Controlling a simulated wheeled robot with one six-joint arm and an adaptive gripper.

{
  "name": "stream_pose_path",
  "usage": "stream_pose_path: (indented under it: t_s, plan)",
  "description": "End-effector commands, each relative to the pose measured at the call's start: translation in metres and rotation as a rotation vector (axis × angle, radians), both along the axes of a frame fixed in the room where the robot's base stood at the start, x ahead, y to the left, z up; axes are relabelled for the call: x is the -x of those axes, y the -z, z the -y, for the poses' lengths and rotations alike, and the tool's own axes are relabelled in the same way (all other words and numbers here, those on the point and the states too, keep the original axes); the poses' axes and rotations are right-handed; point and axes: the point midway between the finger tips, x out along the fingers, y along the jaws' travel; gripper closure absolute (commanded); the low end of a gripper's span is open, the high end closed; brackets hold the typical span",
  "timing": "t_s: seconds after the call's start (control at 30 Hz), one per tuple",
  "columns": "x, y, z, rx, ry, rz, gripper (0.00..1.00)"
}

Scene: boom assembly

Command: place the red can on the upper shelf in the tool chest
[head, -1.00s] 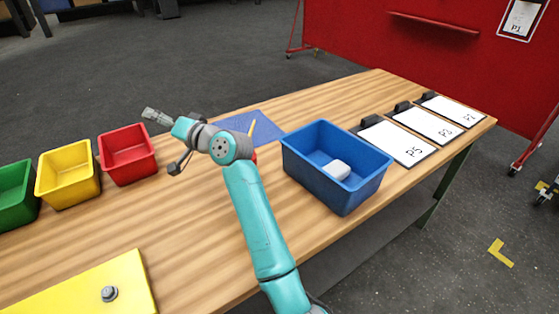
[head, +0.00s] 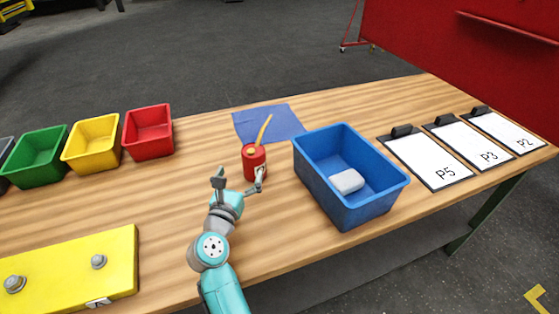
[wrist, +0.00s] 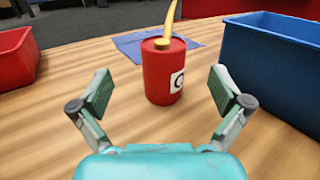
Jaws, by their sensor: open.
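The red can (head: 254,164) stands upright on the wooden table, left of the blue bin. It has a yellow spout and a white label. In the wrist view the can (wrist: 162,76) stands ahead of my gripper, centred between the fingers but beyond their tips. My gripper (head: 240,182) is open and empty, just in front of the can, low over the table. Its two fingers also show in the wrist view (wrist: 163,92), spread wide. The tool chest and its upper shelf are not in view.
A blue bin (head: 313,172) with a white block (head: 347,181) stands close to the can's right. A blue cloth (head: 285,122) lies behind it. Red (head: 148,146), yellow (head: 91,155) and green (head: 36,171) bins stand at left. A yellow plate (head: 65,262) lies front left; clipboards lie at right.

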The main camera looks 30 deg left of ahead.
Motion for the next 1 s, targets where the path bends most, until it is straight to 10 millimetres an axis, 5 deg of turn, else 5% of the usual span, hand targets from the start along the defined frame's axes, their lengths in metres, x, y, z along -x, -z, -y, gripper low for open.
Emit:
stream_pose_path:
  t_s: [0.17,1.0]
  plan:
    - [0.000,0.014,-0.003,-0.022,0.011,-0.057,0.00]
    - [-0.091,0.016,-0.031,-0.020,0.011,-0.052,0.00]
